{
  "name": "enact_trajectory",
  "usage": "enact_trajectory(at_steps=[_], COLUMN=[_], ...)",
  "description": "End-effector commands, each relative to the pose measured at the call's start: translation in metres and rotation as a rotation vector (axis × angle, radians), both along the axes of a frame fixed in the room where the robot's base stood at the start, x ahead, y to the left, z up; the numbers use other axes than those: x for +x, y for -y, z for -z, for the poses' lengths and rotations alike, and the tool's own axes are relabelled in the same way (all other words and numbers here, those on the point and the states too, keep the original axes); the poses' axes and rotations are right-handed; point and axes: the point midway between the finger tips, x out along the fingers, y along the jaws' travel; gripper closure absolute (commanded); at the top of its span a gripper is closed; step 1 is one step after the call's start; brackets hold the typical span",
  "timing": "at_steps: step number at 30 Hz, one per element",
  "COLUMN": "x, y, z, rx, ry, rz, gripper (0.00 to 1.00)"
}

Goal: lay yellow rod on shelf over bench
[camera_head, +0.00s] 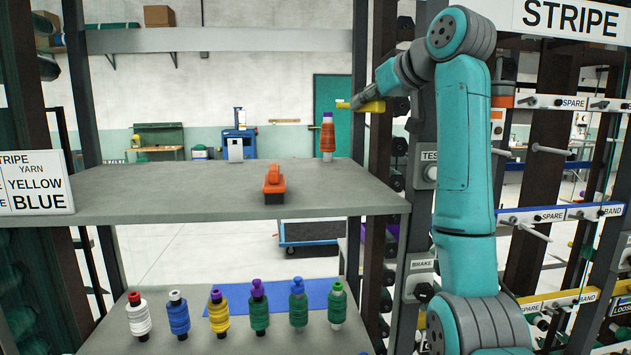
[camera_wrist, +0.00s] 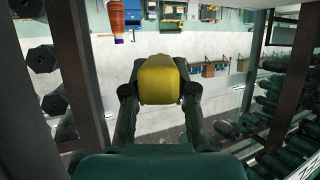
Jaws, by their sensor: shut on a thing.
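My gripper (camera_head: 372,100) is raised at the upper right, shut on the yellow rod (camera_head: 373,107). In the wrist view the rod (camera_wrist: 160,80) shows as a blunt yellow block pinched between the two dark fingers; the rest of its length is hidden. The grey shelf (camera_head: 150,203) over the bench (camera_head: 178,344) spans the left and middle. The rod appears higher than the shelf top, near its right end and apart from it.
The shelf's left half is mostly clear. Several yarn spools stand on the bench below. Dark posts and a peg rack (camera_head: 565,102) crowd the right side.

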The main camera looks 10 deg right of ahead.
Motion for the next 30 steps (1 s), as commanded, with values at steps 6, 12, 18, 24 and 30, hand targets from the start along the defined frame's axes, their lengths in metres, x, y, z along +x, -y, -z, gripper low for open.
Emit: enact_trajectory(at_steps=[6,12,18,24,30], x=[0.001,0.000,0.000,0.000,0.000], y=[0.000,0.000,0.000,0.000,0.000], z=[0.043,0.089,0.126,0.139,0.160], rx=[0.000,0.001,0.001,0.000,0.000], ry=[-0.003,-0.004,-0.004,0.000,-0.002], rz=[-0.001,0.000,0.000,0.000,-0.001], gripper=[1.00,1.00,1.00,1.00,1.00])
